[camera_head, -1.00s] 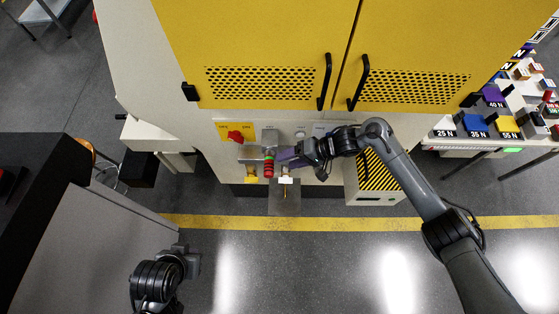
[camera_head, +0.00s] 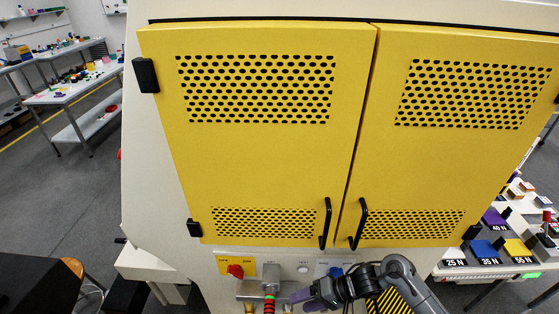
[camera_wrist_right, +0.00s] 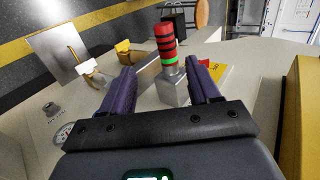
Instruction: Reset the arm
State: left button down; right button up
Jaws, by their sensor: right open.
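My right gripper (camera_head: 303,297) is at the front panel below the yellow cabinet, low in the head view. In the right wrist view, its two purple fingers (camera_wrist_right: 165,72) are spread apart with nothing held between them. A red, black and green banded cylinder (camera_wrist_right: 166,45) on a grey metal block (camera_wrist_right: 172,90) shows in the gap between the fingers, apart from them as far as I can tell. The cylinder (camera_head: 269,307) and block (camera_head: 271,280) also show left of the gripper in the head view. My left gripper is out of view.
The yellow cabinet doors (camera_head: 270,165) have black handles above the gripper. A red knob (camera_head: 235,271) on a yellow plate is to the left. In the wrist view, a metal plate (camera_wrist_right: 58,55) and yellow part (camera_wrist_right: 124,52) stand nearby. Coloured weights (camera_head: 485,250) lie at right.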

jog(key=s+a+f+m+g, duration=0.1)
jog(key=s+a+f+g, duration=0.15)
jog(key=s+f, duration=0.65)
jog(key=s+a+f+m+t+y, duration=0.15)
jog(key=s+a+t, duration=0.25)
jog(key=s+a, duration=0.65)
jog(key=s+d+r+n+h, duration=0.3)
jog(key=d+r+h, duration=0.3)
jog(key=d, duration=0.6)
jog(key=s+d+r+n+h, duration=0.2)
jog(key=d+r+h, duration=0.4)
jog(key=d, duration=0.6)
notch_tip(320, 180, up, 24)
jog(key=t+p, duration=0.1)
jog(key=p, duration=2.2)
jog(key=shift+s+n+p, duration=0.15)
jog(key=shift+n+p, duration=0.2)
jog(key=shift+n, duration=0.1)
